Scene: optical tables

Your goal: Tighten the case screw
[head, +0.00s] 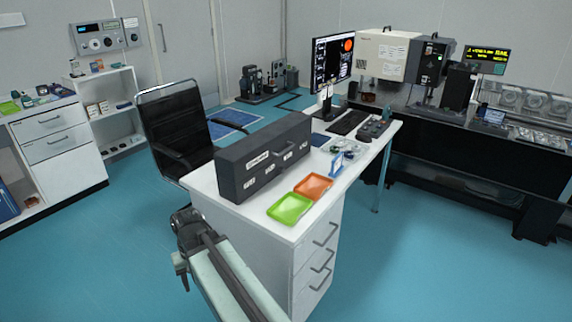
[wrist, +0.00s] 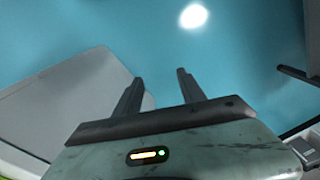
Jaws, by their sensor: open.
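A dark grey case (head: 240,174) with a handle and white labels on its front stands on the white desk (head: 222,205). I cannot make out a screw on it or a driver. My gripper (wrist: 158,79) is open and empty in the wrist view, with its two dark fingers apart over blue floor. My arm reaches up from the bottom of the head view, in front of the desk's near left side. The case is not seen in the wrist view.
A green tray (head: 290,209) and an orange tray (head: 313,186) lie right of the case. A monitor (head: 332,62) stands at the desk's far end. A black chair (head: 176,125) is behind the desk. Blue floor (head: 420,250) is clear at the right.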

